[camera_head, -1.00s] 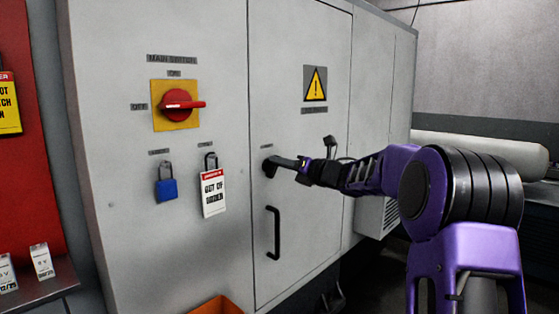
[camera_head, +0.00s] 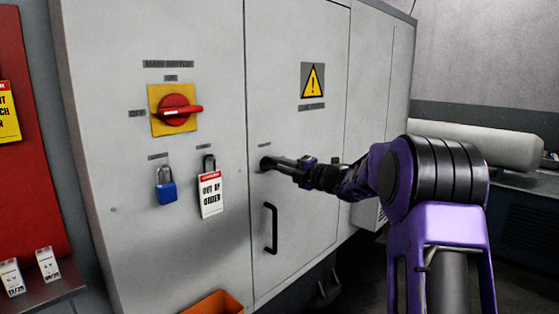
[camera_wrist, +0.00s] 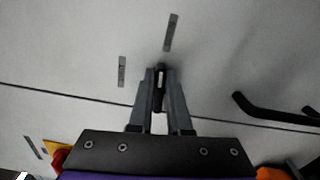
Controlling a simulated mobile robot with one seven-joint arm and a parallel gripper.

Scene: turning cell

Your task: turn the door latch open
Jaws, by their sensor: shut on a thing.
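The door latch (camera_head: 265,163) is a small black knob with a lever on the grey cabinet door (camera_head: 300,200), under a small label. In the wrist view the latch lever (camera_wrist: 159,97) is a dark narrow bar between the two grey fingers. My gripper (camera_head: 281,163) reaches it from the right in the head view, with its fingers at the latch. In the wrist view my gripper (camera_wrist: 160,78) is shut on the lever, one finger on each side. The fingers partly hide the lever in the head view. The door lies flush with the cabinet.
A black pull handle (camera_head: 271,228) is below the latch. To the left are the red main switch (camera_head: 178,112), a blue padlock (camera_head: 166,190) and a tagged padlock (camera_head: 210,194). An orange bin (camera_head: 215,303) stands low in front. A warning sign (camera_head: 313,80) is above.

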